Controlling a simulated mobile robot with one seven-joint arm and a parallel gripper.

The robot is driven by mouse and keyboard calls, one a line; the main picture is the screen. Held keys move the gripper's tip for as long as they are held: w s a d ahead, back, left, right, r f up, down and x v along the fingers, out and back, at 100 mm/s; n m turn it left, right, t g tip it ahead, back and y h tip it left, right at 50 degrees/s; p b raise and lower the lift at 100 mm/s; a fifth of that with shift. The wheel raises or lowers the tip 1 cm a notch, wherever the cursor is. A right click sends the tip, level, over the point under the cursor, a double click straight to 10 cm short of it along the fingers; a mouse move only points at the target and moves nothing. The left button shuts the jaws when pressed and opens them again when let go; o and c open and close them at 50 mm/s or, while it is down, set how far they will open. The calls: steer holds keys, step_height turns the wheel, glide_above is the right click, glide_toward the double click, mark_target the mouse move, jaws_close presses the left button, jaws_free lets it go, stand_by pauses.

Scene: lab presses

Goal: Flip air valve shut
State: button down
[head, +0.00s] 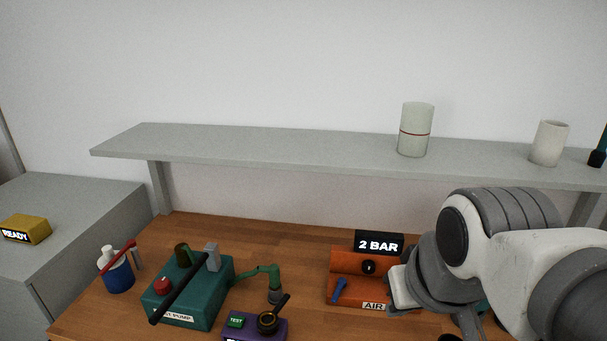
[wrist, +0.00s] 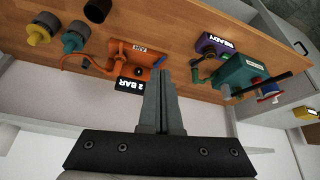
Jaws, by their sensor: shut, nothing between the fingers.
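The orange air unit (head: 350,262), labelled AIR and with a 2 BAR display (head: 379,243), sits on the wooden bench. Its blue lever (head: 340,289) is on the front left and tilts up to the right in the head view. A black round knob (head: 369,267) is to the right of the lever. In the wrist view the orange unit (wrist: 124,50) and blue lever (wrist: 160,61) lie beyond the fingertips. My gripper (wrist: 160,73) is shut and empty. Its tips appear close to the lever in that picture, but contact cannot be told. The head view does not show the fingers clearly.
A green test pump (head: 205,292) with a black bar and a purple test box (head: 256,326) stand to the left. A grey shelf (head: 270,143) runs above the bench, holding a pale cylinder (head: 415,130) and a white cup (head: 549,143). Yellow (wrist: 39,35) and teal (wrist: 73,43) fittings are near the unit.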

steer(key=w+a+f+n+g+b, duration=0.15)
steer(key=w+n, duration=0.25)
steer(key=w, duration=0.5)
steer(key=n+g+y+b, duration=0.25)
steer(key=n+b, duration=0.25)
steer(key=n, duration=0.3)
glide_above(339, 291)
steer(key=a, duration=0.3)
step_height(339, 291, down, 19)
steer(key=shift+y, duration=0.45)
steer(key=x, duration=1)
steer(key=d, duration=0.1)
steer(key=s+d, duration=0.1)
steer(key=shift+s+d+r, duration=0.15)
steer(key=shift+d+r, duration=0.1)
steer(key=shift+d, duration=0.1)
steer(key=shift+s+d, duration=0.25)
steer(key=shift+d, duration=0.2)
steer(key=shift+f, duration=0.1)
